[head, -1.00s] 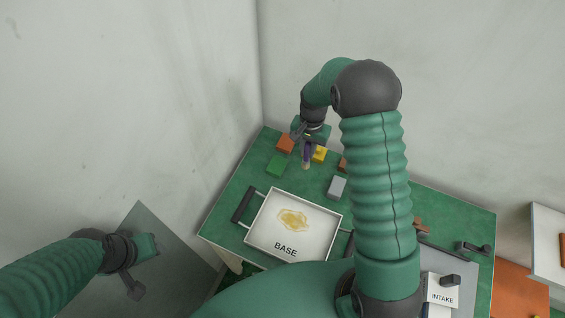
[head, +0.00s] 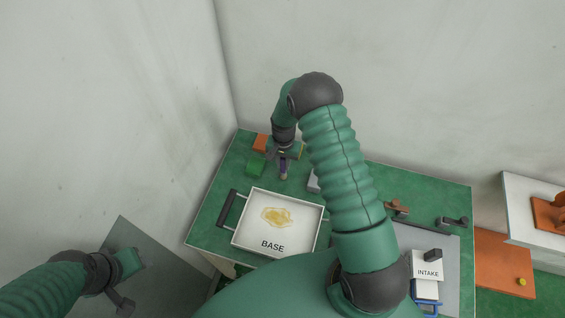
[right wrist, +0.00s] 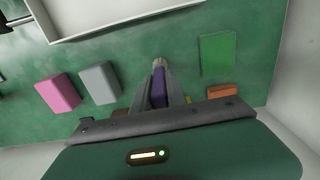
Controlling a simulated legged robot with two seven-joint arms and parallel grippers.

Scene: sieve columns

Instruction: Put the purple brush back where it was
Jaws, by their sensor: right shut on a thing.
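My right gripper (head: 283,162) is shut on the purple brush (head: 283,167) over the far left part of the green table, just behind the white BASE tray. In the right wrist view the brush (right wrist: 158,88) lies between the two fingers (right wrist: 158,96), its pale tip pointing toward the tray. I cannot tell whether the tip touches the table. My left gripper (head: 130,264) is at the lower left, away from the table; its jaws do not show clearly.
The BASE tray (head: 311,222) holds a yellowish patch. Around the brush are a green block (right wrist: 217,54), an orange block (right wrist: 221,91), a grey block (right wrist: 100,82) and a pink block (right wrist: 58,93). A yellow block (head: 301,150) is partly hidden. An INTAKE card (head: 428,272) stands right.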

